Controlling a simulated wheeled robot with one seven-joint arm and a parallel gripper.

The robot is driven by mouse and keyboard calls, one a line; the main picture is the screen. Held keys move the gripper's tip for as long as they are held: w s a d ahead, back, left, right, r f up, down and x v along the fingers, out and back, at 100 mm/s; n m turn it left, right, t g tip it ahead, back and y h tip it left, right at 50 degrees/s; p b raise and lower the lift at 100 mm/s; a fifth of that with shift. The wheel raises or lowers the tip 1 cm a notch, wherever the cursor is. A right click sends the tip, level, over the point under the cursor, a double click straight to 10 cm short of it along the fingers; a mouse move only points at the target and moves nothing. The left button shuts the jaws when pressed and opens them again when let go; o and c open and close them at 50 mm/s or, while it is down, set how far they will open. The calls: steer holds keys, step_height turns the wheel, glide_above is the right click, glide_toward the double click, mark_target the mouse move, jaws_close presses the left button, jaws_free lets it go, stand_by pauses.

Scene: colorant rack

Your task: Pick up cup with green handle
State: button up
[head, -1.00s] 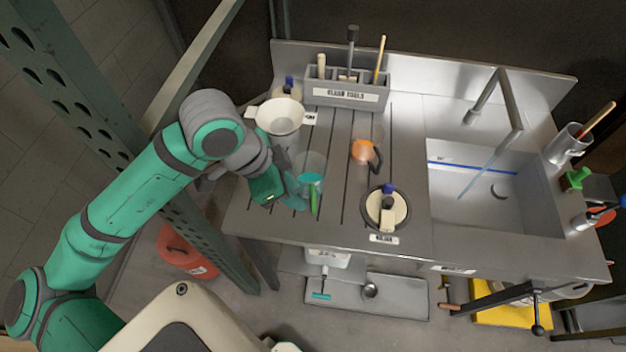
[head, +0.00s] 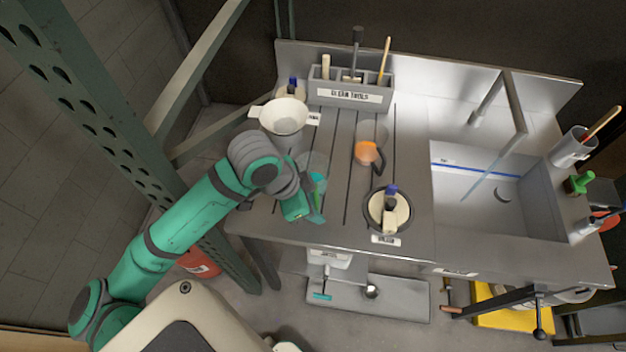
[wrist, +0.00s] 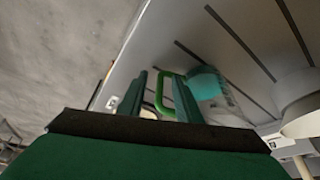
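The cup with green handle (head: 317,164) is a clear cup with teal contents, standing on the grooved metal counter (head: 335,212). My gripper (head: 314,205) is at the cup's near side and partly hides it in the head view. In the wrist view, the green handle (wrist: 161,92) shows between the two spread fingers of my gripper (wrist: 165,74), and the cup's teal contents (wrist: 207,83) lie just beyond the right finger. My gripper is open. I cannot tell whether a finger touches the handle.
A cup with orange contents (head: 366,153) stands right of the green-handled cup. A round dish with a brush (head: 375,222) is near the front edge. A white funnel-like bowl (head: 284,116) is behind my gripper. A tool rack (head: 350,95) stands at the back, and a sink (head: 480,205) is at right.

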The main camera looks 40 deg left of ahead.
jaws_close()
steer(key=shift+r, duration=0.15)
